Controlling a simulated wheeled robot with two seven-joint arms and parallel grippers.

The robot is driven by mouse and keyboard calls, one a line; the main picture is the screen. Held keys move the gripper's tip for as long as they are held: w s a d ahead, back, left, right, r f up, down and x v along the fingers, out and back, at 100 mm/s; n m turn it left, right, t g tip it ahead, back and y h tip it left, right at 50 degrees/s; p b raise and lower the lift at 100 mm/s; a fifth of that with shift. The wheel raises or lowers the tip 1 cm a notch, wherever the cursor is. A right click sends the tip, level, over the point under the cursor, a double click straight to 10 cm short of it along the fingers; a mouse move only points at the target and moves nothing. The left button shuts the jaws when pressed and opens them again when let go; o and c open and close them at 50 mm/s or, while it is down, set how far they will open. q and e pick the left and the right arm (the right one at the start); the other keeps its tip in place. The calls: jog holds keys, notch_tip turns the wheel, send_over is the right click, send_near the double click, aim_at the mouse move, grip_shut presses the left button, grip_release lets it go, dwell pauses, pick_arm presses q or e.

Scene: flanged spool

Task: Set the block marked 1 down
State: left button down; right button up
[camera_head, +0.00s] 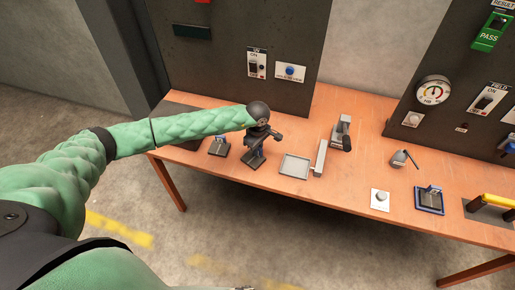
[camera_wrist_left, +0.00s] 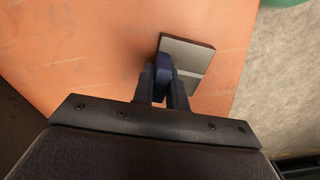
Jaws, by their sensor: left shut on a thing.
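My left gripper (camera_head: 258,144) is over the left part of the wooden table, pointing down. In the left wrist view, its two dark fingers (camera_wrist_left: 162,90) are shut on a small dark blue piece (camera_wrist_left: 163,66). No number can be read on this piece, so I cannot tell if it is the block marked 1. A flat grey plate (camera_wrist_left: 202,54) lies just beyond the fingertips on the table. I cannot tell whether the held piece touches that plate. My right gripper is not in view.
The wooden table (camera_head: 340,185) carries a shallow grey tray (camera_head: 294,166), a long grey bar (camera_head: 320,158), a dark stand (camera_head: 219,146) left of the gripper, and a blue-based fixture (camera_head: 429,199) at right. Dark panels stand behind. Bare table lies in front of the tray.

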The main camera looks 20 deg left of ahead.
pick_arm(q)
jog(key=c, duration=1.4)
grip_release()
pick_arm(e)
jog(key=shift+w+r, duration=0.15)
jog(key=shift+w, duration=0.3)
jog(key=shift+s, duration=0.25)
pick_arm(q)
jog(key=shift+r, duration=0.15)
jog(key=shift+r+b, duration=0.4)
jog(key=shift+r, duration=0.25)
jog(key=shift+r+b, duration=0.3)
jog(key=shift+r, duration=0.35)
notch_tip(320, 180, up, 7)
jog(key=b, duration=0.2)
jog(key=shift+r+b, duration=0.2)
jog(key=shift+b, duration=0.15)
jog(key=shift+r, duration=0.95)
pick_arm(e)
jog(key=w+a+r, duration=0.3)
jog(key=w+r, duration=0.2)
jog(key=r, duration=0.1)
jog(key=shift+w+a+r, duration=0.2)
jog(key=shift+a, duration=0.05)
